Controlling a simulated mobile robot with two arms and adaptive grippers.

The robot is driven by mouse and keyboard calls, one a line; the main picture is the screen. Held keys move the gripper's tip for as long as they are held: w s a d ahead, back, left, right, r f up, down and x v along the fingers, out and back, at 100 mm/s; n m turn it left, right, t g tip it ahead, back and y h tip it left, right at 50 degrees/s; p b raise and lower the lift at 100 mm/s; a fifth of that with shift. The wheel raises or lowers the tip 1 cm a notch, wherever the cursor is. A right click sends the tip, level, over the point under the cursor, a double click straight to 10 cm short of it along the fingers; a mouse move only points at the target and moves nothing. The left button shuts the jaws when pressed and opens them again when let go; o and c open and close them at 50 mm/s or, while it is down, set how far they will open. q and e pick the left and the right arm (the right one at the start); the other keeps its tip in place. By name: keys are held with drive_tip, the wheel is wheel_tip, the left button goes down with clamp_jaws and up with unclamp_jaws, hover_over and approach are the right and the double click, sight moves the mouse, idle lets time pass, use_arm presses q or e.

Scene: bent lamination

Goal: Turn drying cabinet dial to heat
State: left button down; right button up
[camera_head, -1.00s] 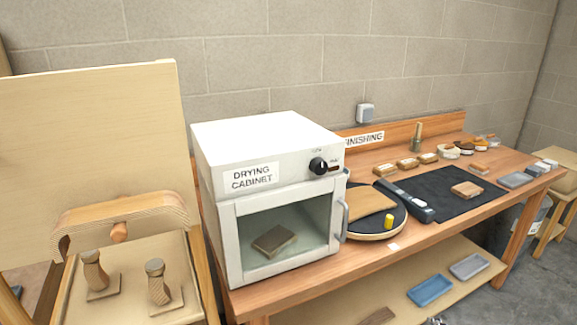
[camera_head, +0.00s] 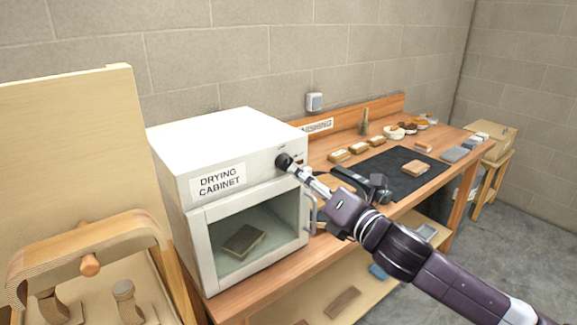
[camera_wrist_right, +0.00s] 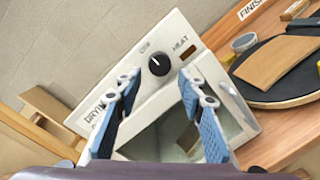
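The white drying cabinet (camera_head: 235,128) stands on the wooden bench, its glass door closed with a wooden block (camera_head: 243,241) inside. Its round black dial (camera_head: 283,161) is on the upper front panel, at the right. In the right wrist view the dial (camera_wrist_right: 159,64) lies between and beyond my fingertips, with the HEAT label (camera_wrist_right: 181,45) to its right. A pale mark on the dial seems to point up-left, away from HEAT. My right gripper (camera_head: 297,171) reaches to the dial in the head view. Its blue-padded fingers (camera_wrist_right: 159,84) are open and hold nothing. My left gripper is out of view.
The door handle (camera_head: 312,213) sticks out below my right gripper. A round black turntable with a wooden piece (camera_wrist_right: 280,68) is right of the cabinet. A black mat (camera_head: 385,170) and several small blocks lie farther along the bench. A wooden stand (camera_head: 75,150) is at the left.

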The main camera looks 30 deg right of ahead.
sight(288, 165)
drive_tip(key=w+p, duration=0.1)
drive_tip(key=w, duration=0.3)
drive_tip(key=shift+w+r, duration=0.15)
drive_tip(key=shift+w, duration=0.25)
drive_tip(key=shift+w+p, duration=0.4)
drive_tip(key=shift+w, duration=0.35)
drive_tip(key=shift+c, duration=0.3)
drive_tip(key=c, duration=0.8)
